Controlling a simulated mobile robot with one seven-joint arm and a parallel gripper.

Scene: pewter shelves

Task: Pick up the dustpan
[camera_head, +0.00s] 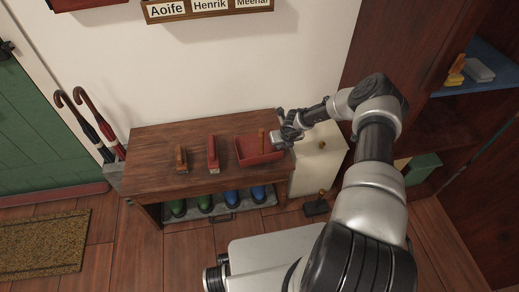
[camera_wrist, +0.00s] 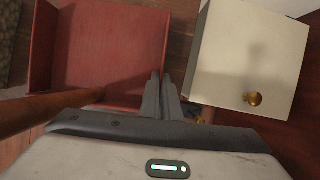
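The red dustpan (camera_head: 250,156) is at the right end of the wooden bench top, with its wooden handle (camera_head: 261,140) standing up. It fills the upper left of the wrist view (camera_wrist: 108,45), with the handle crossing the lower left. My gripper (camera_head: 284,139) is at the dustpan's right side. In the wrist view, my gripper's fingers (camera_wrist: 160,76) are close together at the pan's right wall, with the wall's edge running in between the tips. I cannot tell whether the pan is clear of the bench.
A red brush (camera_head: 213,155) and a wood-handled tool (camera_head: 181,159) lie left on the bench (camera_head: 152,145). Several boots (camera_head: 204,202) stand below. A white cabinet (camera_head: 313,167) with a brass knob is close right. Umbrellas (camera_head: 98,125) stand at left. A dark tool (camera_head: 317,206) is on the floor.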

